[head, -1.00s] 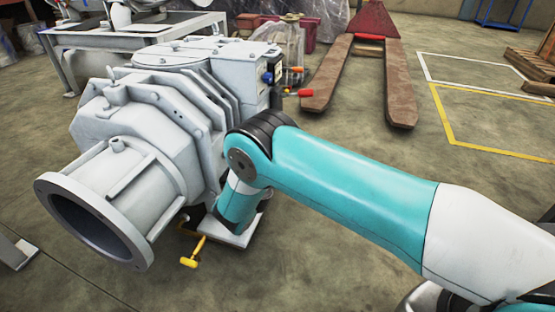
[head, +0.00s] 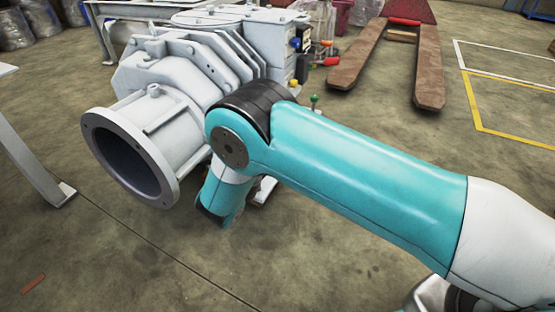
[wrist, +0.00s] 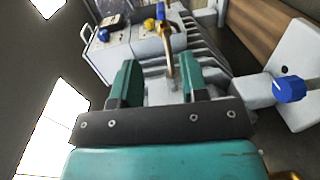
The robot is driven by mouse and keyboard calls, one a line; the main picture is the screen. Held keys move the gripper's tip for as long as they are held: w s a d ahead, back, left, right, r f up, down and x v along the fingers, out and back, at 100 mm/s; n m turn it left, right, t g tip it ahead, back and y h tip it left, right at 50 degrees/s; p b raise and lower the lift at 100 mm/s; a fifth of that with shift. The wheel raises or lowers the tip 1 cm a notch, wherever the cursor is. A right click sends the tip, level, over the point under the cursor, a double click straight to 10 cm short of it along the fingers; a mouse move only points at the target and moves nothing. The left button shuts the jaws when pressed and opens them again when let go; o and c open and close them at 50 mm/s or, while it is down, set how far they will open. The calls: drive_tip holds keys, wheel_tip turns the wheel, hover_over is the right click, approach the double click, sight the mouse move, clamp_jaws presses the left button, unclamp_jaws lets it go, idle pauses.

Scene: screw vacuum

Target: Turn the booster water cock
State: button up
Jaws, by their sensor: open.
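My gripper (wrist: 157,64) is open, its two green fingers apart at the middle of the wrist view. A blue knob (wrist: 289,88) sits on a pipe stub to the right of the fingers. The pictures do not label which cock is the booster water cock. In the head view, the grey-white vacuum pump (head: 165,85) stands left of centre, and my arm hides the gripper and that handle.
A control box (wrist: 118,45) with blue and yellow knobs is at upper left of the wrist view. Red (head: 327,61) and green (head: 314,100) handles stick out at the pump's right. A pallet jack (head: 388,60) stands behind.

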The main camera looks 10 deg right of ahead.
drive_tip(key=s+b, duration=0.1)
drive_tip(key=b, duration=0.3)
drive_tip(key=a+b, duration=0.1)
drive_tip(key=b, duration=0.3)
drive_tip(key=shift+s+f, duration=0.1)
drive_tip(key=shift+s, duration=0.3)
